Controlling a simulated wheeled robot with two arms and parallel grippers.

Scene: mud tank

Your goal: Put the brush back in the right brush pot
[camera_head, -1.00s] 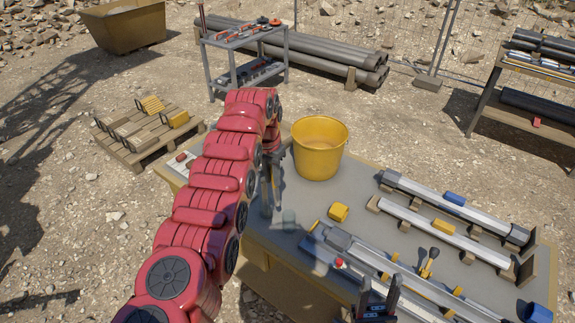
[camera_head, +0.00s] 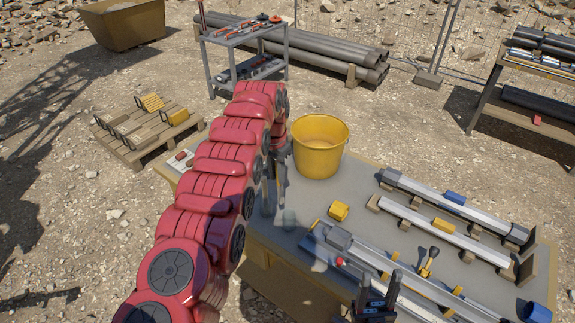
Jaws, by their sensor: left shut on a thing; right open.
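My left gripper (camera_head: 274,205) is low over the grey table (camera_head: 350,205), left of the yellow bucket (camera_head: 319,148), with its fingers pointing down. It is shut on a slim thing, likely the brush; my red arm and the gripper hide most of it, so its shape is unclear. A small pale, see-through round shape (camera_head: 289,219) shows just right of the fingertips; I cannot tell whether it is a pot. No brush pot can be made out clearly. My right gripper (camera_head: 378,296) is open and empty at the table's front edge.
Small red-handled items (camera_head: 183,157) lie at the left edge. A tool cart (camera_head: 245,55) stands behind.

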